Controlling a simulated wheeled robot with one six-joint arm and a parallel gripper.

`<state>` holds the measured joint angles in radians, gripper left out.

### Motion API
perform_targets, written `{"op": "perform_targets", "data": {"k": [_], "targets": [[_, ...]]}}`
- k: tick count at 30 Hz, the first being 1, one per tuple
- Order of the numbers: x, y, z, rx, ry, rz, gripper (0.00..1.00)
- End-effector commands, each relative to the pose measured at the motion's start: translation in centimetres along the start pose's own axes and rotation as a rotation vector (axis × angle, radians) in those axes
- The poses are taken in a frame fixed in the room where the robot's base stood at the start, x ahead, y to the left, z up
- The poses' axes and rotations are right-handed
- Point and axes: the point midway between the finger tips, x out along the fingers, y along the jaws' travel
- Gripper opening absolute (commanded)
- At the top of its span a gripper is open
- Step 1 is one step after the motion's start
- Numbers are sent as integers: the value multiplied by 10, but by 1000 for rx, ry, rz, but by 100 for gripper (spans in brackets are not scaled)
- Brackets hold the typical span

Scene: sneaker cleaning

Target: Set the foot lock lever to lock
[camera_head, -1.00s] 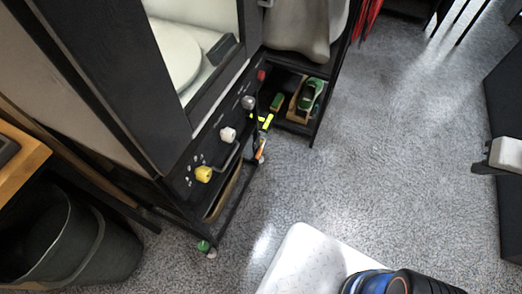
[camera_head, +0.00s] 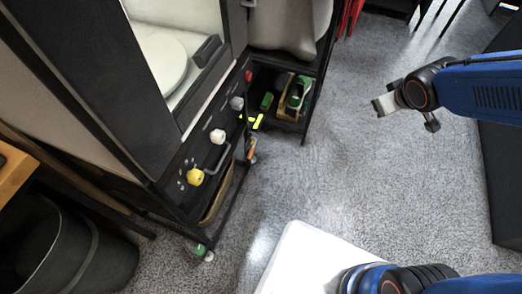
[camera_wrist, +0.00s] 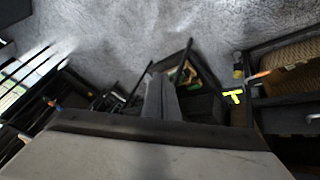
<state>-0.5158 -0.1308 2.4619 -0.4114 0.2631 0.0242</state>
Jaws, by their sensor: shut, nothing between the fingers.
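A small green lever (camera_head: 199,249) sits over a pale caster wheel (camera_head: 209,256) at the front foot of the dark cabinet (camera_head: 110,75) in the head view. It looks like the foot lock lever; its exact setting is too small to tell. My gripper (camera_head: 382,105) is in the air over the floor, far to the right of the lever and touching nothing. I cannot make out the green lever in that view.
The cabinet front has a yellow knob (camera_head: 195,177), a white knob (camera_head: 217,136) and a handle. A dark bin (camera_head: 95,265) stands left of the lever. A white surface (camera_head: 310,262) lies at the bottom. The grey carpet (camera_head: 315,180) between cabinet and arm is clear.

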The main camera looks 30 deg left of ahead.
Motion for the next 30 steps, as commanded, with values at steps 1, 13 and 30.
{"op": "perform_targets", "data": {"k": [1,13,30], "targets": [[11,-12,-8,-34,9,-17,0],[82,-118,-55,-289,109,-157,0],[150,-314,-60,-614,245,-434,0]]}}
